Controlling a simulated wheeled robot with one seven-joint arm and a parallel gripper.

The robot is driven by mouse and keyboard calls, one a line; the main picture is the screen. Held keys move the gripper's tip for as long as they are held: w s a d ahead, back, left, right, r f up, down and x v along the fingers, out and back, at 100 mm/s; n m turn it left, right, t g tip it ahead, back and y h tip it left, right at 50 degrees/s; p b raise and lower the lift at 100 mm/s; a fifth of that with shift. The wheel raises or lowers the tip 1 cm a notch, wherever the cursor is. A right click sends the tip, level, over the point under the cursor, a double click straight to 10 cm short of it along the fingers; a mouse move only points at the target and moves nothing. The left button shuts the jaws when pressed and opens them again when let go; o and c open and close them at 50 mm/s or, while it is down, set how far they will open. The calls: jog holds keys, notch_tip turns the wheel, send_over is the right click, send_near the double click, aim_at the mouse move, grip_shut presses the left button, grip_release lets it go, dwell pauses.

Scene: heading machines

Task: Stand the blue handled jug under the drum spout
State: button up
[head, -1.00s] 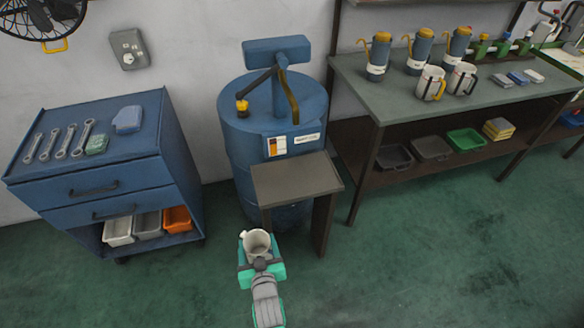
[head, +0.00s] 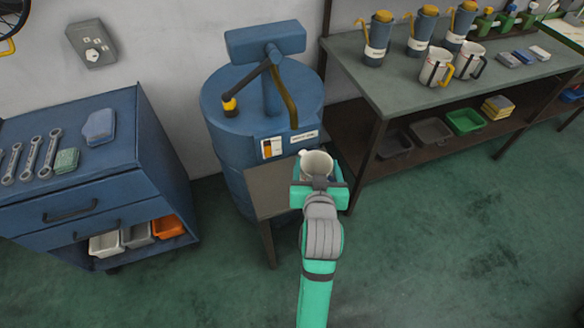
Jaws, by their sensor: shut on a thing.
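My gripper (head: 319,188) is shut on a cream-white jug (head: 317,163), held upright with its open mouth up. The jug's handle is hidden, so I cannot tell its colour. They are over the right part of the small grey stand (head: 268,188) in front of the blue drum (head: 228,140); I cannot tell whether the jug touches it. The drum's pump has a curved olive spout (head: 288,101) pointing down, above and left of the jug in the picture. The jug is not directly below the spout's end.
Two white jugs, one with a yellow handle (head: 437,68) and one with a dark handle (head: 468,60), stand on the workbench (head: 400,94) at right, near several blue-grey cans. A blue tool cabinet (head: 90,175) stands left. The floor in front is clear.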

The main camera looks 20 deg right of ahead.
jog(key=w+a+f, duration=0.2)
jog(key=w+f, duration=1)
jog(key=w, duration=0.1)
jog(key=shift+f, duration=0.45)
jog(key=o, duration=1.5)
